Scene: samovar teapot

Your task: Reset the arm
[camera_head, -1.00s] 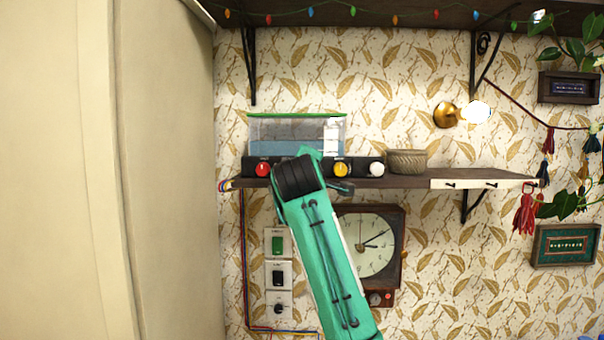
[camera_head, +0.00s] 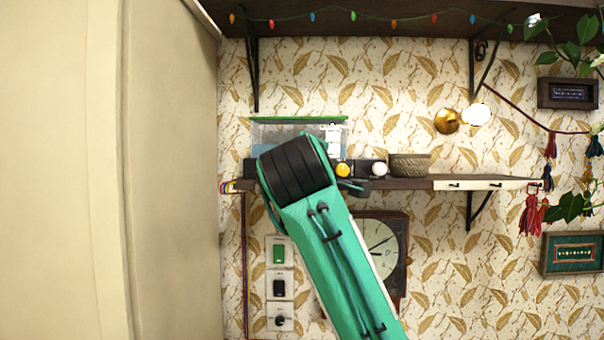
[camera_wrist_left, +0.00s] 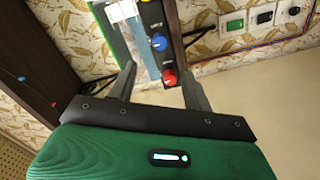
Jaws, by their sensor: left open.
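My green left arm (camera_head: 335,260) reaches up across the middle of the head view, its black joint band in front of the shelf's left part. A red knob (camera_wrist_left: 168,78) and a blue knob (camera_wrist_left: 159,42) on a dark panel show beyond the gap between the fingers. I cannot tell the distance to them. My right gripper is in neither view.
The shelf (camera_head: 410,184) carries a clear box with a green lid (camera_head: 300,120), a yellow knob (camera_head: 343,170), a white knob (camera_head: 379,169) and a woven bowl (camera_head: 409,164). Below are switches (camera_head: 279,285) and a partly covered clock (camera_head: 383,245). A cream panel (camera_head: 165,170) stands at left.

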